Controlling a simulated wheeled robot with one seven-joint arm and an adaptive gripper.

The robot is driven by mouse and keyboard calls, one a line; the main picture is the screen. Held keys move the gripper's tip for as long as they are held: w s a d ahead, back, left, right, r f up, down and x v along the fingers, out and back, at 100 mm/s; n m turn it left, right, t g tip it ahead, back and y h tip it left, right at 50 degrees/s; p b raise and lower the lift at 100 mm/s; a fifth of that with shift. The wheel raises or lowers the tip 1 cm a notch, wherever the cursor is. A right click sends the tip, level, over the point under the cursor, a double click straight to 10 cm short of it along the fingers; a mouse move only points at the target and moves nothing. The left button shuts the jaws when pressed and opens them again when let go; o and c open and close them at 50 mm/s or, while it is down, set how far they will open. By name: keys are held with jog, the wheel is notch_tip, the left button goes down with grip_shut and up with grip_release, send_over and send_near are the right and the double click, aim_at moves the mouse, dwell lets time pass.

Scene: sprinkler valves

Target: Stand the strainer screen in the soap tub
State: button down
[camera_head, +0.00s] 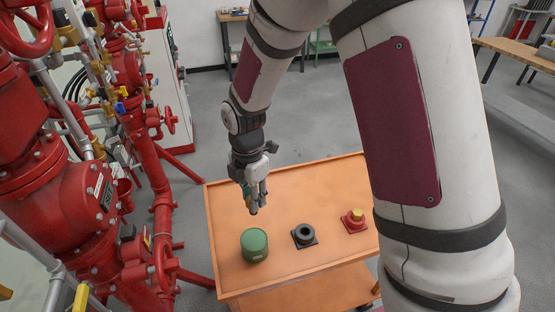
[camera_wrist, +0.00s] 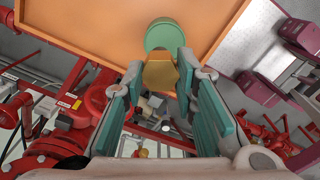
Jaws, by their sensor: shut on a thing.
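My gripper (camera_head: 254,203) hangs above the back left part of the orange cart, fingers pointing down. In the wrist view its teal-padded fingers (camera_wrist: 163,85) are closed on a brass-coloured piece with a faceted outline, which I take to be the strainer screen (camera_wrist: 160,73). In the head view the held piece is hard to make out. The green round tub, which I take to be the soap tub (camera_head: 255,245), stands on the cart in front of my gripper. In the wrist view the tub (camera_wrist: 164,34) shows beyond the held piece, partly covered by it.
The orange cart top (camera_head: 285,192) has a raised rim. A black ring fitting on a square base (camera_head: 304,236) stands right of the tub. Red valve piping (camera_head: 85,205) rises close on the left.

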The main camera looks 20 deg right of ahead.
jog(key=shift+s+a+f, duration=0.55)
jog(key=shift+s+f, duration=0.05)
jog(key=shift+s, duration=0.2)
jog(key=b, duration=0.3)
send_near(253, 231)
jog(key=shift+s+a+f, duration=0.2)
jog(key=shift+s+f, duration=0.85)
jog(key=shift+s, duration=0.3)
jog(key=shift+f+b, duration=0.6)
jog(key=shift+f, duration=1.3)
jog(key=c, duration=1.2)
grip_release()
notch_tip(253, 231, up, 8)
jog(key=p, duration=0.3)
jog(key=shift+p, duration=0.4)
